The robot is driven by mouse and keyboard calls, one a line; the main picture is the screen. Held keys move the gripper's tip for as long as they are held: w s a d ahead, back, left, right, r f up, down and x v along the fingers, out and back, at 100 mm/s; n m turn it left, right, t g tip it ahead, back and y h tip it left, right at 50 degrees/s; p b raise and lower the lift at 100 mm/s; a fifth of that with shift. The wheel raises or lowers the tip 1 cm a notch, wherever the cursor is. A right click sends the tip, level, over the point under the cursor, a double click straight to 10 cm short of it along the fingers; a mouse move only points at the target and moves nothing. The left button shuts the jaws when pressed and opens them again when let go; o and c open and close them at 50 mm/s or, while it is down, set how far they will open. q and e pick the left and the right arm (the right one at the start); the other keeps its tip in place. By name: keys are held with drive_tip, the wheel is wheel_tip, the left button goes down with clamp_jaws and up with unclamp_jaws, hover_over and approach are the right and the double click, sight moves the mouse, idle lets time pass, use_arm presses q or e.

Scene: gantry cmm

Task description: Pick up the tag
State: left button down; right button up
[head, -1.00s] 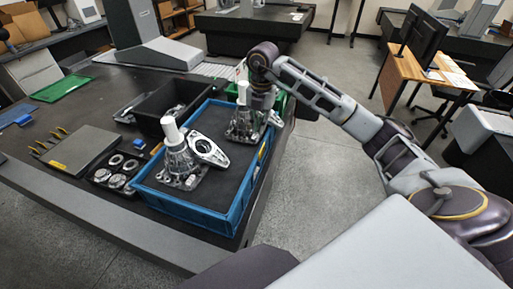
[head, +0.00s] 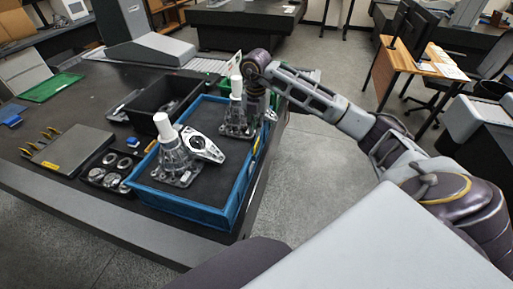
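I cannot make out a tag for certain. A small pale upright piece (head: 236,62) shows just left of my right wrist; it is too small to identify. My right gripper (head: 264,108) points down at the far right corner of the blue bin (head: 186,208), close beside the far metal casting (head: 237,122). Its fingers are small and blend with the casting and bin edge, so I cannot see whether they are open or holding anything. My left gripper is out of view.
A near casting (head: 176,160) with a white cylinder on top and a flat metal bracket (head: 203,147) sit in the blue bin. A black bin (head: 150,121), a tray of rings (head: 97,178) and a grey plate (head: 76,150) stand to the left.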

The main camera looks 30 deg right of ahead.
sight(257, 142)
wheel_tip(257, 142, down, 3)
drive_tip(key=shift+f, duration=1.2)
wheel_tip(257, 142, down, 3)
drive_tip(key=shift+d+r+p, duration=0.1)
drive_tip(key=shift+d+p, duration=0.05)
drive_tip(key=shift+p, duration=0.3)
drive_tip(key=shift+f, duration=0.5)
drive_tip(key=shift+w+f, duration=0.1)
clamp_jaws()
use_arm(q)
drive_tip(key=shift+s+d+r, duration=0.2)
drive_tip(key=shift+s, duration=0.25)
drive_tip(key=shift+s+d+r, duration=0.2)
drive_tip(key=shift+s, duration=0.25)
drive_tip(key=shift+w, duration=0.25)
